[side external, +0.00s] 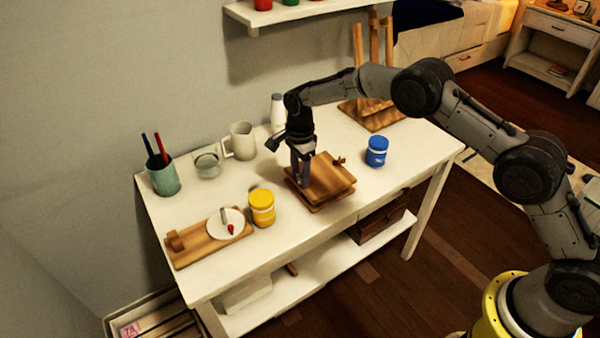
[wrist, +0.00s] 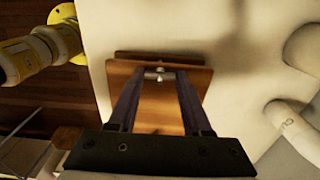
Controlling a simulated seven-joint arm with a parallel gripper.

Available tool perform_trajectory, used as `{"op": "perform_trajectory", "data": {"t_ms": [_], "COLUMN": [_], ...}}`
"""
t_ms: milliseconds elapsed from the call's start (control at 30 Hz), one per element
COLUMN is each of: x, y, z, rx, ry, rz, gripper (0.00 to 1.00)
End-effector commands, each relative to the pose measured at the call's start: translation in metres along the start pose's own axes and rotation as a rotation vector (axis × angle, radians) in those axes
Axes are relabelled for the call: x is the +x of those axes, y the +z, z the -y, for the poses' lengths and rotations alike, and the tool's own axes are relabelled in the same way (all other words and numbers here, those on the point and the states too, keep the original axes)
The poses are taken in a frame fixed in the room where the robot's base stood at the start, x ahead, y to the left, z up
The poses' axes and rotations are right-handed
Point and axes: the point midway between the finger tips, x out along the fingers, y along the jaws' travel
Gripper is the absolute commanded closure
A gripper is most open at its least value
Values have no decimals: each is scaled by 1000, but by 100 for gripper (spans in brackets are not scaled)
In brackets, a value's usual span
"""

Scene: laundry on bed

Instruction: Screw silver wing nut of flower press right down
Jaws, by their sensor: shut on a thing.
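The flower press (side external: 330,180) is a pair of square wooden boards lying flat on the white table; its board also fills the middle of the wrist view (wrist: 160,112). The silver wing nut (wrist: 158,73) shows as small shiny metal between my fingertips, near one edge of the board. My gripper (side external: 302,184) points down at the press's left part, and its two dark fingers also show in the wrist view (wrist: 160,78). They are shut on the wing nut. The fingers hide the nut in the side view, and the gap beneath it cannot be made out.
A small brown piece (side external: 339,161) sits at the press's far right. A blue jar (side external: 377,151) stands right of it, a yellow jar (side external: 262,207) left. A white mug (side external: 241,141) and white bottle (side external: 277,112) stand behind.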

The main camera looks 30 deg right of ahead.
Motion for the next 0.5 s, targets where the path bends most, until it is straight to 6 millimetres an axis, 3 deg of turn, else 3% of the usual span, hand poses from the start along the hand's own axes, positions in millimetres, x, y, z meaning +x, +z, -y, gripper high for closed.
{"op": "perform_trajectory", "data": {"t_ms": [267,300,433,500], "x": [-1,-1,-1,-1], "y": [0,0,0,0], "z": [1,1,0,0], "rx": [0,-1,-1,-1], "ry": [-2,-2,-2,-1], "rz": [1,1,1,1], "gripper": [100,44,20,20]}}
